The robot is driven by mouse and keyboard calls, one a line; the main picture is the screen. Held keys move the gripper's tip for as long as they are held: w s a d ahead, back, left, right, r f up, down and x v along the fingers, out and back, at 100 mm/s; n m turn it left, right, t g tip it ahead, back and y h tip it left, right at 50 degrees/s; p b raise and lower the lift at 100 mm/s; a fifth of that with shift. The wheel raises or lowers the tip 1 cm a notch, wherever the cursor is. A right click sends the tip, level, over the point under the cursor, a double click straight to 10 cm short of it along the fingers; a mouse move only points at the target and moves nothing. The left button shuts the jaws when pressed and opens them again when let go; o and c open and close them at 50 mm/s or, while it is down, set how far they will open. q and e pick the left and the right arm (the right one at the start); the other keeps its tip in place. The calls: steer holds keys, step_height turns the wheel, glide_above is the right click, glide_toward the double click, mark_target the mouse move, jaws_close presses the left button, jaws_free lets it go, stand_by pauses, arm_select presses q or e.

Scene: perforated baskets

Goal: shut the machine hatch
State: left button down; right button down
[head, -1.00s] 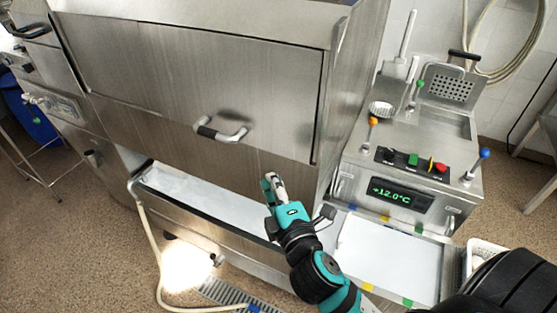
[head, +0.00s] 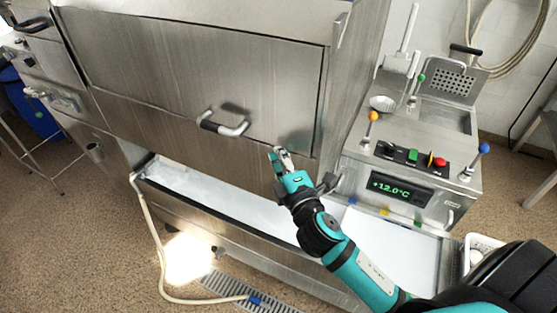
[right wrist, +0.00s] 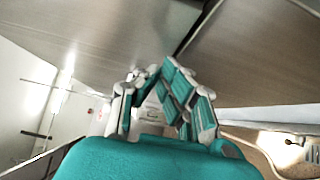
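The machine hatch (head: 190,75) is a wide brushed-steel panel on the front of the large machine in the head view. Its bar handle (head: 223,122) sits low on the panel. A dark gap shows along its right edge; I cannot tell how far the panel stands out. My right gripper (head: 279,153) points up in front of the machine, right of and below the handle, near the lower right corner. In the right wrist view its teal-and-grey fingers (right wrist: 160,72) converge at the tips, with nothing held. Contact with the steel is not clear. My left gripper is out of view.
A long open trough (head: 225,202) with a pale interior runs below the hatch. A control unit with a green display (head: 400,190) and coloured knobs stands at right. A hose (head: 158,255) and a drain grate (head: 232,290) lie on the floor in front.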

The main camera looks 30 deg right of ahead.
steer(key=shift+w+d, duration=0.25)
steer(key=shift+d, duration=0.3)
steer(key=shift+f, duration=0.1)
steer(key=s+a, duration=0.1)
steer(key=s, duration=0.7)
